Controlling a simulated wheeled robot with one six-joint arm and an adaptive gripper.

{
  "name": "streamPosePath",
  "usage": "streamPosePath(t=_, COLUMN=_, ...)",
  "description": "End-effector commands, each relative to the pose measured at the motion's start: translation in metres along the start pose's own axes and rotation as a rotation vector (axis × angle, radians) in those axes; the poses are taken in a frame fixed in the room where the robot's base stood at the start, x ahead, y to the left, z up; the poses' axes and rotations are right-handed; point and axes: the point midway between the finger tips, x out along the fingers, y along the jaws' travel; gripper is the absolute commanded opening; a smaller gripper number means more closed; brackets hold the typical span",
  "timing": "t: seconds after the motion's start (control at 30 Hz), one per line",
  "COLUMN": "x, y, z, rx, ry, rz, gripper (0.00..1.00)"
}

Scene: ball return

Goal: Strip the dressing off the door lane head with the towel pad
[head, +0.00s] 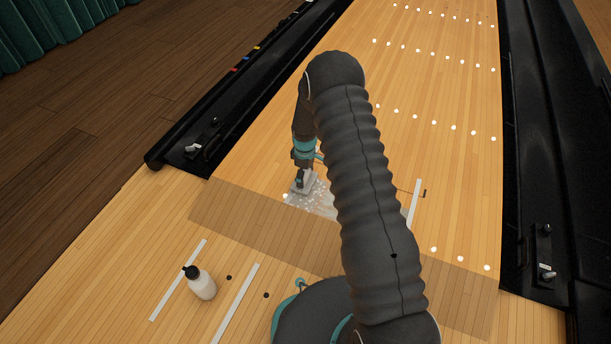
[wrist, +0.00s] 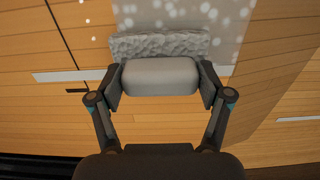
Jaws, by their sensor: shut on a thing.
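My gripper (head: 303,176) is shut on the towel pad (head: 309,186), low over the near left part of the lane. In the wrist view, the fingers of my gripper (wrist: 160,80) close on both sides of the pad's smooth grey handle (wrist: 160,76). The pad's rough grey towel face (wrist: 155,45) shows beyond it. The dressing (head: 320,207) is a pale, shiny patch with white spots on the lane head, around and in front of the pad. It also shows beyond the pad in the wrist view (wrist: 225,18). My arm hides part of the patch's right side.
A darker band (head: 250,229) crosses the lane. Black gutters run along the left (head: 235,105) and right (head: 533,150) sides. The far lane is clear.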

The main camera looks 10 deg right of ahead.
Motion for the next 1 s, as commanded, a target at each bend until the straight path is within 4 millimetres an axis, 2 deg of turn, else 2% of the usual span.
streamPosePath(t=0.1, x=-0.014, y=0.001, z=0.000, rx=0.000, ry=0.001, rz=0.002, gripper=0.50)
streamPosePath(t=0.63, x=-0.059, y=0.001, z=0.000, rx=0.000, ry=0.001, rz=0.001, gripper=0.50)
streamPosePath(t=1.0, x=-0.062, y=0.000, z=0.000, rx=0.000, ry=0.000, rz=0.001, gripper=0.50)
